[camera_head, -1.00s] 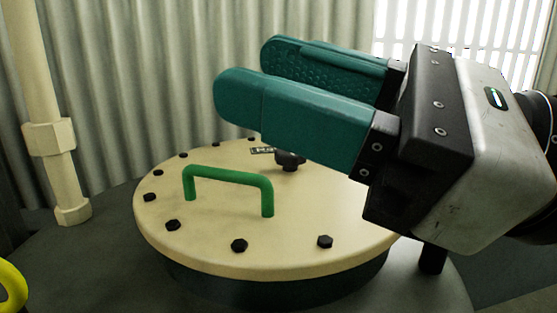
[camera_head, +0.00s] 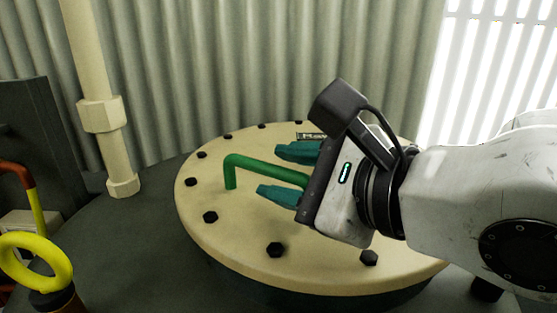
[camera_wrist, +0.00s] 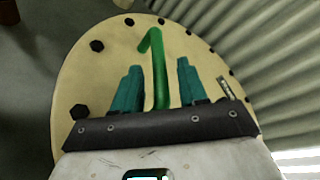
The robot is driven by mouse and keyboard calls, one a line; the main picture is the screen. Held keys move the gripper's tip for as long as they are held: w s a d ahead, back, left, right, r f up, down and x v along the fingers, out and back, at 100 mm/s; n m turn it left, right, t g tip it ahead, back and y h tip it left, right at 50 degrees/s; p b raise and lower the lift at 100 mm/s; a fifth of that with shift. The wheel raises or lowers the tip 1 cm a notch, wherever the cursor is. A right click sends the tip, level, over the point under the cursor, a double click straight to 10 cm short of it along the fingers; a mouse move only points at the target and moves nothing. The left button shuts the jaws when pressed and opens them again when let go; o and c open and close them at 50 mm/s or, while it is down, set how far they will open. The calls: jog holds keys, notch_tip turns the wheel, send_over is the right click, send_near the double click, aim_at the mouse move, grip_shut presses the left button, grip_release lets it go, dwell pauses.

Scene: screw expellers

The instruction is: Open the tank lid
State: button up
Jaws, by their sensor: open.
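The tank lid (camera_head: 235,225) is a round cream disc with dark bolts around its rim, lying flat and closed on the tank. Its green handle (camera_head: 262,168) is a raised bar on the lid's left part. My gripper (camera_head: 278,172) is low over the lid, its teal fingers pointing left. In the wrist view the fingers stand open, one on each side of the handle (camera_wrist: 157,70), with gaps between. The handle's right end is hidden behind my gripper in the head view.
A cream pipe (camera_head: 97,110) stands behind the lid at left. A yellow ring-shaped handwheel (camera_head: 38,262) is at lower left. A corrugated wall (camera_head: 270,60) runs behind.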

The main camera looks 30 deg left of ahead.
jog(key=shift+x, duration=0.9)
grip_shut()
